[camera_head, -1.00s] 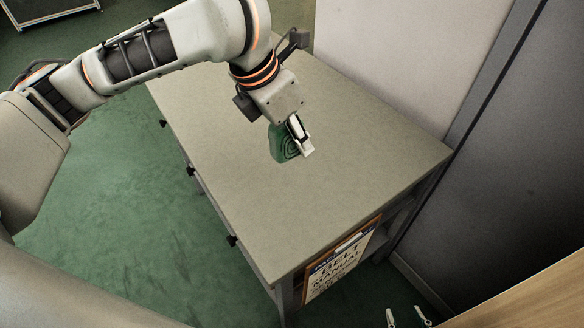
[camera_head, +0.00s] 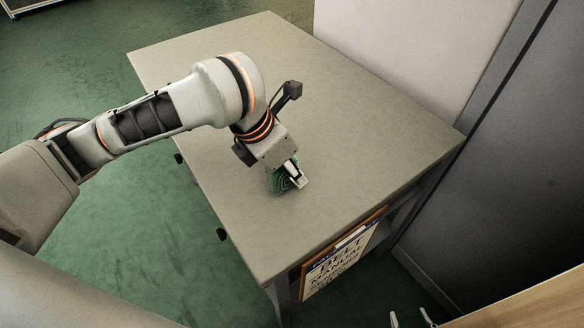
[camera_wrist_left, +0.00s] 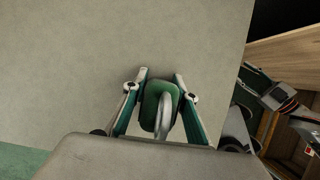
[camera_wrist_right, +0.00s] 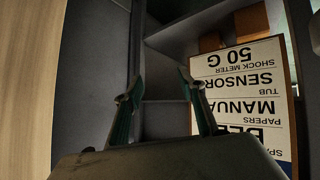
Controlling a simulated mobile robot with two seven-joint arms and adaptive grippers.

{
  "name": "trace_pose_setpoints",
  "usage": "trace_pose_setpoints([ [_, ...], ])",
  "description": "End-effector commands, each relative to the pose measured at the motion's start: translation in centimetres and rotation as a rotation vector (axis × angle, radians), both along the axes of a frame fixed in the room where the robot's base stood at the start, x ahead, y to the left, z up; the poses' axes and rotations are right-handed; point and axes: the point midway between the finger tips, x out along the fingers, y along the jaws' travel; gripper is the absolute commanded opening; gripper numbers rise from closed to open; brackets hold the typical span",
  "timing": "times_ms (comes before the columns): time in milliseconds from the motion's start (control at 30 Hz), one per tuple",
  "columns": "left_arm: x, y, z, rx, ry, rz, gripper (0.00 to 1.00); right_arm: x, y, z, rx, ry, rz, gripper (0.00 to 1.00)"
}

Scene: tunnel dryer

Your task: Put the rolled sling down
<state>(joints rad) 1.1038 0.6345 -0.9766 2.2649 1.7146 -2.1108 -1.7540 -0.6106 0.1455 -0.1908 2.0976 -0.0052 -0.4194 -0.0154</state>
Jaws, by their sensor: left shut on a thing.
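The rolled sling (camera_head: 279,184) is a green coiled roll. My left gripper (camera_head: 297,179) is shut on it over the grey table (camera_head: 340,120). In the left wrist view the green roll (camera_wrist_left: 152,105) sits between the two fingers of the left gripper (camera_wrist_left: 160,78), with a grey loop-like part toward the wrist. The roll is at or just above the tabletop; I cannot tell whether it touches. My right gripper (camera_wrist_right: 160,88) is open and empty in the right wrist view. Only its fingertips (camera_head: 410,318) show at the bottom of the head view.
The tabletop around the roll is bare. A pale panel (camera_head: 410,50) and a dark grey cabinet (camera_head: 500,170) stand along the table's right side. A clipboard-like sign (camera_head: 343,262) hangs at the table's near end, also in the right wrist view (camera_wrist_right: 245,95). A wooden surface (camera_head: 535,305) is at lower right.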

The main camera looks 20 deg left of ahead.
Motion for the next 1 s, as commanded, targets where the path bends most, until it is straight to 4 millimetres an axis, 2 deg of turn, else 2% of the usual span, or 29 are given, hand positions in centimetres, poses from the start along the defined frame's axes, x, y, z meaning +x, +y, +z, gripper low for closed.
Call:
trace_pose_setpoints([
  [67, 0.0, 0.0, 0.2, 0.002, -0.003, 0.0, 0.0, 0.6, 0.1, 0.8, 0.002, -0.016, 0.002, 0.4],
  [267, 0.0, 0.0, 0.0, 0.002, -0.003, 0.0, 0.0, 1.0, 0.0, 0.9, -0.001, -0.023, 0.004, 0.4],
  [300, 0.0, 0.0, -0.1, 0.002, -0.002, 0.0, 0.3, 1.0, 0.0, 0.9, -0.001, -0.023, 0.004, 0.4],
  [367, 0.0, 0.0, -0.1, 0.002, -0.002, 0.0, 0.44, 1.0, 0.0, 0.8, -0.001, -0.023, 0.004, 0.4],
  [767, 0.0, 0.0, 0.3, 0.001, -0.002, 0.0, 0.44, 0.7, 0.1, 0.6, 0.001, -0.017, 0.003, 0.4],
  [867, -0.2, 0.3, 1.6, 0.003, -0.008, 0.001, 0.44, 0.9, 0.1, 1.4, 0.003, -0.024, 0.0, 0.4],
  [1000, -0.9, 0.9, 4.3, 0.004, -0.016, 0.001, 0.44, 0.7, 0.0, 1.9, 0.005, -0.019, -0.008, 0.4],
])
